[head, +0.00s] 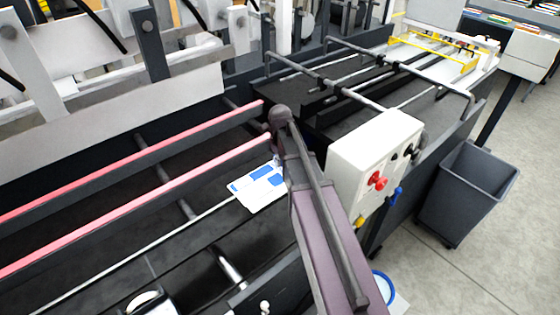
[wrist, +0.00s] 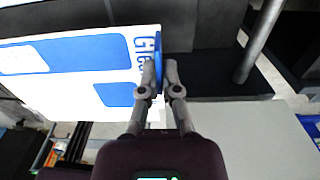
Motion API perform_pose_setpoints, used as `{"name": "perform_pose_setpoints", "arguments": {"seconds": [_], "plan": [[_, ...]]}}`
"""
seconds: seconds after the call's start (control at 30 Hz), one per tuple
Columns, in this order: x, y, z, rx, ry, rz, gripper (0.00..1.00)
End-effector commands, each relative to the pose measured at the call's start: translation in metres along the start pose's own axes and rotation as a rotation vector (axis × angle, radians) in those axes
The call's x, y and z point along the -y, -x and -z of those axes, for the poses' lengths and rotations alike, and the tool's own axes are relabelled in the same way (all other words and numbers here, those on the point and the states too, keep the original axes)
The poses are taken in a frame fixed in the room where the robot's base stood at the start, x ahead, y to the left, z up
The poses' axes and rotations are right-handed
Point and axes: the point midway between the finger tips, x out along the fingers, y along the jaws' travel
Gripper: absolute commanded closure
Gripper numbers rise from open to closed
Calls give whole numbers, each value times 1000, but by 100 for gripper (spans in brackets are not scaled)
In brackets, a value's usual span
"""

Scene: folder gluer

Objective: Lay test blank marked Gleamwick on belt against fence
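The test blank (head: 250,197) is a flat white card with blue panels, held above the dark machine bed in the head view. In the wrist view the blank (wrist: 75,70) fills the upper left, and the letters "Gle" show at its right end before the fingers cover it. My gripper (wrist: 159,70) has its two fingers close together on the blank's right edge. In the head view my arm hides the fingers. The dark belt surface (head: 190,245) lies below and left of the blank, with a thin pale rail (head: 130,255) along it. I cannot tell which rail is the fence.
Two pink-topped bars (head: 140,215) run along the bed left of my arm. A white control box (head: 375,160) with a red button stands just right of my arm. A grey bin (head: 465,190) stands on the floor at right. Crossing rods (head: 340,85) span the machine farther back.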

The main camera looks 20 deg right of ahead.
Motion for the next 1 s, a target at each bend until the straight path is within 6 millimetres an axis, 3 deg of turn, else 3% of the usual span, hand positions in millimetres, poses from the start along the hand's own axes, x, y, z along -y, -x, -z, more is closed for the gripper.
{"name": "perform_pose_setpoints", "arguments": {"seconds": [1.0], "plan": [[2, -65, 1, 0, -2, 0, 100]]}}
